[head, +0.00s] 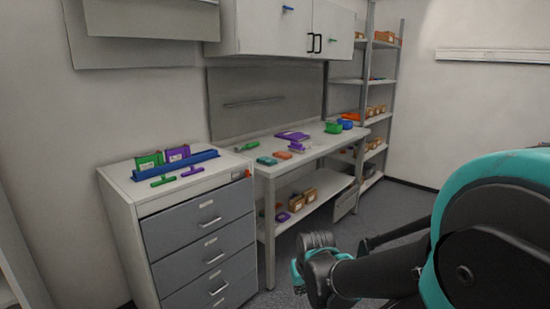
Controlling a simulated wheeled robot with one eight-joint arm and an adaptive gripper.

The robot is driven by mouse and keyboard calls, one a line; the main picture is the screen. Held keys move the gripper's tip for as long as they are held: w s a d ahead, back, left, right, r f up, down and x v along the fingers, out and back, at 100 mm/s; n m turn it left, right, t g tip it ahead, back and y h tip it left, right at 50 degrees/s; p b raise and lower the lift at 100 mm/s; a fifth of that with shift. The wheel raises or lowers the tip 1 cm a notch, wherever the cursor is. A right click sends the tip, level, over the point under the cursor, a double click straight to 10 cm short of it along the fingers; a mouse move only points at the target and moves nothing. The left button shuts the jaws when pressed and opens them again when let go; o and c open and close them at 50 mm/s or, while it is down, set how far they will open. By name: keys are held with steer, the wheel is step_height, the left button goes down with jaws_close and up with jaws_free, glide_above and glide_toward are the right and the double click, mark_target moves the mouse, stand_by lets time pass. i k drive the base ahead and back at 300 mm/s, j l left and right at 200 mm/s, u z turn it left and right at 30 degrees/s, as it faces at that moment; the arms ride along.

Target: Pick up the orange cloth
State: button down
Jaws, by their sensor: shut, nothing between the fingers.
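A small flat orange item (282,155) lies on the workbench top near its front edge, beside a teal flat item (267,161). It looks like a folded cloth, but it is too small to be certain. Another orange thing (349,116) shows at the bench's far right end, partly behind a blue bowl (346,124). My gripper (368,243) seems to be the dark part behind my arm at the lower right, partly hidden by the arm. It is shut and empty, in front of the bench and well apart from the orange item.
The workbench (320,152) also holds a purple item (292,136), a green tray (333,127) and a green tool (247,146). A drawer cabinet (120,185) with a blue rack (176,165) stands at left. Shelving (379,81) stands behind. Floor (400,202) is open right of the bench.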

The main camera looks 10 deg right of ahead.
mark_target(280, 154)
steer(key=z, duration=0.25)
steer(key=u, duration=2.4)
steer(key=z, duration=2.4)
steer(key=i+l, duration=0.15)
steer(key=i, duration=0.4)
steer(key=i+l, duration=0.2)
steer(key=i, duration=0.35)
